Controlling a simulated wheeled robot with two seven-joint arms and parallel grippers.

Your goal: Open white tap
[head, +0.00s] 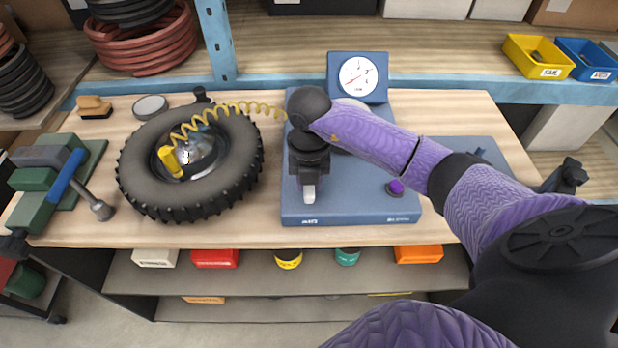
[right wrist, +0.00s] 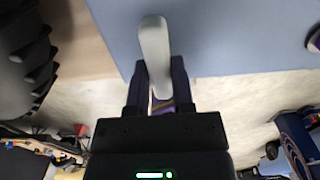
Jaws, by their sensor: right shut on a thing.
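The white tap handle (head: 309,194) is a short pale lever at the front left of a blue panel (head: 350,215) on the bench. My right gripper (head: 309,178) is over the handle and shut on it. In the right wrist view the white lever (right wrist: 153,40) sticks out from between the fingers (right wrist: 157,88), over the blue surface. The base of the tap is hidden by my right gripper and wrist in the head view. My left gripper is not in view.
A tyre (head: 135,165) with a coiled yellow hose (head: 240,106) lies left of the panel. A gauge (head: 357,78) stands at the back. A purple knob (head: 395,188) is right of the handle. A green vise (head: 35,200) is far left. Yellow (head: 520,62) and blue bins are back right.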

